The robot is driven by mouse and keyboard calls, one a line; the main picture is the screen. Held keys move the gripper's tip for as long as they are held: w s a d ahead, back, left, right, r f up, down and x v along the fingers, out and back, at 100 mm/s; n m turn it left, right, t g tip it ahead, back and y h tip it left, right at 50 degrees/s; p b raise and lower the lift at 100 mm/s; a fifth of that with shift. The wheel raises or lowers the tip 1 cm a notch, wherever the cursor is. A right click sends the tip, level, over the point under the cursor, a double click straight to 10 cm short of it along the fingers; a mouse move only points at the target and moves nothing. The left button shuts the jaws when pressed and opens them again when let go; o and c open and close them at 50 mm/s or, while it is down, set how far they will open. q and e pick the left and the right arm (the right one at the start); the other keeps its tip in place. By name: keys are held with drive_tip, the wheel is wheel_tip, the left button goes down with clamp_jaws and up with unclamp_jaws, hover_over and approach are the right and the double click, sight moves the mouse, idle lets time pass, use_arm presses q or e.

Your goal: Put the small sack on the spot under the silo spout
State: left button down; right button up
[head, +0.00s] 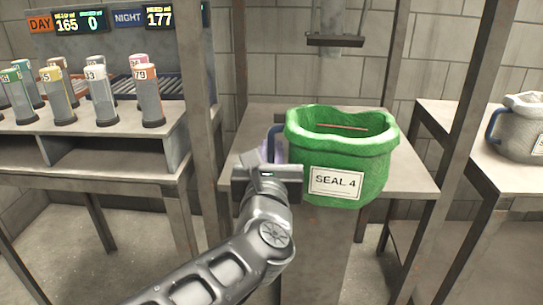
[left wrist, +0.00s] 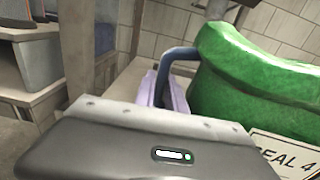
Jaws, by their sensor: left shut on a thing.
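A green sack (head: 340,163) with an open top and a white "SEAL 4" label stands out in the middle of the head view, over the front part of the central table (head: 262,115). It also fills the right of the left wrist view (left wrist: 240,75). Its blue handle (head: 272,142) is on its left side. My left gripper (head: 266,160) is shut on this handle; the sack hangs upright beside it. The sack's bottom overlaps the table's front edge, and I cannot tell if it touches. The silo spout (head: 335,40) is above and behind the sack. The spot below is hidden.
A grey sack (head: 517,128) with a blue handle stands on the right table (head: 440,112). A left bench (head: 150,130) carries several numbered tubes (head: 97,95). Upright posts (head: 197,90) flank the central table. Lit counters (head: 80,20) hang at the back left.

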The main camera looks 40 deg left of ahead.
use_arm(q)
drive_tip(key=shift+r, duration=0.1)
drive_tip(key=shift+x, duration=0.8)
drive_tip(key=x, duration=1.2)
drive_tip(key=shift+w+a, duration=0.2)
drive_tip(key=shift+w, duration=0.1)
drive_tip(key=p+x, duration=0.6)
drive_tip(key=x, duration=0.7)
drive_tip(key=shift+w+d, duration=0.1)
drive_tip(key=shift+w+a+f+b, duration=0.1)
drive_tip(key=shift+f+b, duration=0.35)
drive_tip(key=shift+f, duration=0.05)
drive_tip(key=shift+w+a+f+b, duration=0.1)
drive_tip(key=shift+w+f+b, duration=0.05)
drive_tip(key=shift+f+b, duration=0.6)
drive_tip(key=shift+b, duration=0.15)
drive_tip(key=c, duration=1.3)
unclamp_jaws()
